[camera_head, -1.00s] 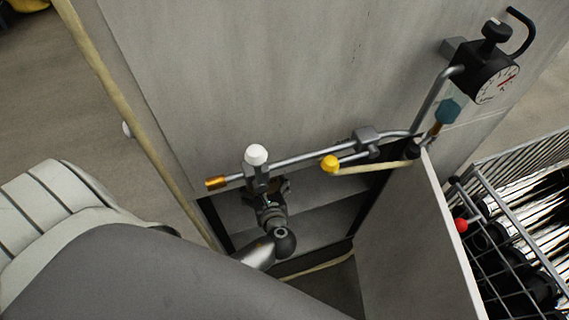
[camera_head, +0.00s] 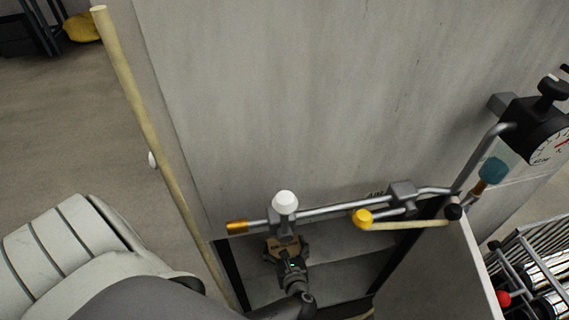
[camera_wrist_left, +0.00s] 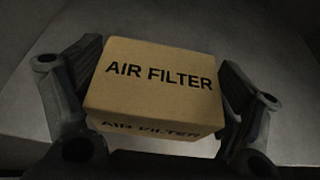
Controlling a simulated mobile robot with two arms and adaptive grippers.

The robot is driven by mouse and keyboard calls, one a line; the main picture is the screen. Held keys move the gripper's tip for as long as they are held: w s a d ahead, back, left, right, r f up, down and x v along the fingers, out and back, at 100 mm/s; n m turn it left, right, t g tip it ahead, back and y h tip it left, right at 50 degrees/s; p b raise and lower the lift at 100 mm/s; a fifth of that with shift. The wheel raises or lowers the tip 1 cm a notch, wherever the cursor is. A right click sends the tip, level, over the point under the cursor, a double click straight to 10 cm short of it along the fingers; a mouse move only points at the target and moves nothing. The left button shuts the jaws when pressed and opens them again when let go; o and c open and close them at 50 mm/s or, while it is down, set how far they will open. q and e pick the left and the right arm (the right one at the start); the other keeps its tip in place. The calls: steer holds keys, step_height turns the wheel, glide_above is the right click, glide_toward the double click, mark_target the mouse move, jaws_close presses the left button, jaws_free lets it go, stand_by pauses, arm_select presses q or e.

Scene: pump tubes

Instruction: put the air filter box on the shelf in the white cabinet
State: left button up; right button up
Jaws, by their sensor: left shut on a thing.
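The air filter box (camera_wrist_left: 152,82) is a small brown carton with black "AIR FILTER" lettering. It fills the middle of the left wrist view, between the two dark fingers of my left gripper (camera_wrist_left: 160,68), which is shut on it. In the head view my left gripper (camera_head: 287,248) is low in the cabinet opening, behind a metal pipe, and only a bit of brown box shows. The pale grey cabinet (camera_head: 290,95) has a grey shelf surface (camera_head: 345,245) inside. I cannot tell whether the box touches the shelf. My right gripper is out of view.
A metal pipe (camera_head: 335,206) with a white knob (camera_head: 285,202) and a yellow cap (camera_head: 362,218) crosses in front of the opening. A gauge (camera_head: 545,140) and a wire basket (camera_head: 535,270) are at the right. A wooden pole (camera_head: 140,115) stands at the left.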

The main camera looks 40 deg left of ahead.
arm_select(q)
steer(key=shift+f, duration=0.1)
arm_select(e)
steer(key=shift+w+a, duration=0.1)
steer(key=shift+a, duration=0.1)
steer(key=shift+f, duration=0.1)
arm_select(q)
steer(key=shift+f, duration=0.25)
steer(key=o, duration=0.8)
steer(key=shift+r, duration=0.1)
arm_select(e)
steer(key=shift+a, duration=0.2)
arm_select(q)
steer(key=shift+r, duration=0.1)
